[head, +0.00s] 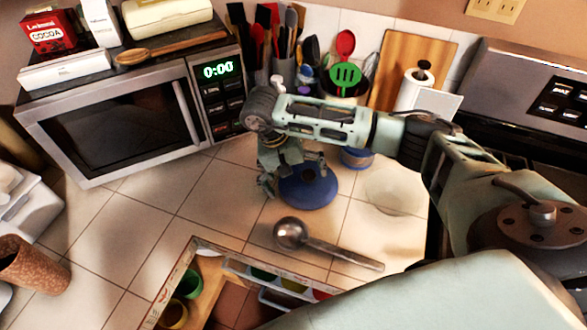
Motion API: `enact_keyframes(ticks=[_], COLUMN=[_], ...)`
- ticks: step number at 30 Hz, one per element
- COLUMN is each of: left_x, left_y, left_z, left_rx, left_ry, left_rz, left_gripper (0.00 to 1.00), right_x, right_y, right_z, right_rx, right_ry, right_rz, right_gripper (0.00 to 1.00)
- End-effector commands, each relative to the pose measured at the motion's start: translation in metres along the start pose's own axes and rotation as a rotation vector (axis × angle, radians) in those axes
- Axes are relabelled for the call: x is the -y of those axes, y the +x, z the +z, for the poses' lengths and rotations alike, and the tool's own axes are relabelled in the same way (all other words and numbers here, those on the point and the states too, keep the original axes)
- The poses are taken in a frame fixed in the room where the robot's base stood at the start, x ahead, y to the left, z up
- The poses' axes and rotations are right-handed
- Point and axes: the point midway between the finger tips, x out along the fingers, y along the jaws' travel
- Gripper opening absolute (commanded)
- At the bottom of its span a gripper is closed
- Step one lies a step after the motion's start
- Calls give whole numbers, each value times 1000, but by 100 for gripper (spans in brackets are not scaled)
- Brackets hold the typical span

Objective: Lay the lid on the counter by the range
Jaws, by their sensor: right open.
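A round dark blue lid (312,192) lies flat on the tiled counter (190,225), in front of the utensil holders. My right gripper (293,178) points down over the lid's left and back part. Its fingers are open, and they hide some of the lid; I cannot tell whether they touch it. The range (515,115), with its dark control panel, is at the right, partly hidden by my right arm. My left gripper is not in view.
A metal ladle (325,243) lies in front of the lid. A blue-based container (357,159) stands behind my forearm. A microwave (130,110) is at the left. An open drawer (178,268) is below the counter edge. A pale round shape (395,190) shows right of the lid.

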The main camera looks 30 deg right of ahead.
Motion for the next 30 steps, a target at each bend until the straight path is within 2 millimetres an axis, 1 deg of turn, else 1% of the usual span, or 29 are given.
enact_keyframes(ticks=[5,6,7,11,12,18,24,30], left_x=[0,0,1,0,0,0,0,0], left_y=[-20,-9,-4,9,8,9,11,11], left_z=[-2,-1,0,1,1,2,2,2], left_rx=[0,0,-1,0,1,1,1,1], left_ry=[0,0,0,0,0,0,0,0], left_rz=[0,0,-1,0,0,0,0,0], left_gripper=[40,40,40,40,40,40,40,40], right_x=[-5,-2,-1,-1,-2,-3,-3,-3], right_y=[-16,-19,-25,-57,-67,-102,-123,-130], right_z=[1,-1,-2,-2,-2,-2,-1,0], right_rx=[2,-3,-7,-7,-7,-6,-2,0], right_ry=[0,0,0,-1,1,0,0,1], right_rz=[-1,-4,-5,-5,-3,-1,0,0], right_gripper=[98,98,98,98,98,98,98,98])
